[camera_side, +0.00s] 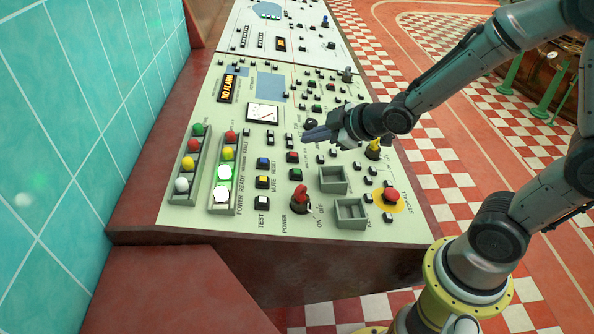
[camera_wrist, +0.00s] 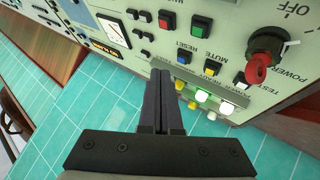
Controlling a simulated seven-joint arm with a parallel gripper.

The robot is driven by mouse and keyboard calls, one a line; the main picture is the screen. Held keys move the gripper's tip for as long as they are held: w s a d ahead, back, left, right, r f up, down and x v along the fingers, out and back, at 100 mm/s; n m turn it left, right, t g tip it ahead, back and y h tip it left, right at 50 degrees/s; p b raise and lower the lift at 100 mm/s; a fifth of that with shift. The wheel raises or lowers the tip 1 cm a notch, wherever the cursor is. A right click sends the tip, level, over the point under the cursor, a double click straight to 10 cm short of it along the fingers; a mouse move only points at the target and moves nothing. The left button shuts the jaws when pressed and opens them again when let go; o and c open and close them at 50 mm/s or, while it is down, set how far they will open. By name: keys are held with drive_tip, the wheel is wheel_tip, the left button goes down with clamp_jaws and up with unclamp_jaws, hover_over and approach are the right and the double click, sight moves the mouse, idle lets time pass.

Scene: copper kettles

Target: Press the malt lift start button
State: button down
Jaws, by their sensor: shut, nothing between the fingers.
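My gripper (camera_side: 308,134) is shut and empty above the middle of the cream control panel (camera_side: 246,105). A red button (camera_side: 292,157) and a green button (camera_side: 292,170) lie just below the fingertips in the side view. The red button (camera_wrist: 167,20) and green button (camera_wrist: 201,25) also show in the wrist view. I cannot read a malt lift label in either view, so I cannot tell which button is the start button. My fingers hide part of the panel.
A red POWER knob (camera_side: 299,196) rises from the panel, as do a yellow knob (camera_side: 375,147) and the red STOP ALL button (camera_side: 390,195). Lamp columns (camera_side: 224,172) stand at the left, near an analog meter (camera_side: 263,113). The tiled wall (camera_side: 80,120) borders the panel.

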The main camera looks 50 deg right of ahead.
drive_tip(key=shift+w+a+f, duration=0.15)
drive_tip(key=shift+f, duration=1)
drive_tip(key=shift+w+a+f, duration=0.2)
drive_tip(key=shift+f, duration=0.9)
drive_tip(key=shift+w+a+f, duration=0.15)
drive_tip(key=shift+f, duration=1)
drive_tip(key=shift+f, duration=0.1)
drive_tip(key=shift+f, duration=0.35)
drive_tip(key=shift+w+a+f, duration=0.1)
drive_tip(key=shift+f, duration=0.25)
drive_tip(key=shift+r, duration=0.8)
drive_tip(key=shift+r, duration=0.1)
drive_tip(key=shift+s+d+r, duration=0.15)
drive_tip(key=shift+r, duration=0.65)
drive_tip(key=shift+s+d+r, duration=0.15)
drive_tip(key=shift+s+r, duration=0.05)
drive_tip(key=shift+r, duration=0.55)
drive_tip(key=shift+s+d+r, duration=0.15)
drive_tip(key=shift+r, duration=0.65)
idle(0.5)
